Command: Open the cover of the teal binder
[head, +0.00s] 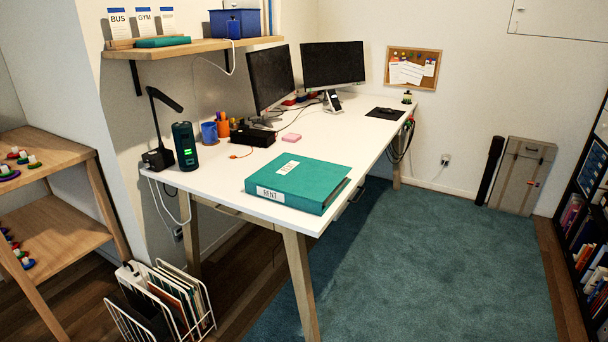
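The teal binder (310,182) lies flat and closed on the near end of the white desk, close to its front edge. Its spine faces me and bears a white label that reads RENT. A second white label sits on its top cover. The binder's open side faces right, toward the desk's long edge. Neither of my grippers shows in the head view.
On the white desk (222,177), a dark green cylinder (185,146), a black lamp (158,157), a blue mug (209,132) and pink notes (291,138) stand behind the binder. Two monitors (333,64) are farther back. A wire file rack (165,300) stands on the floor. Carpet right of the desk is clear.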

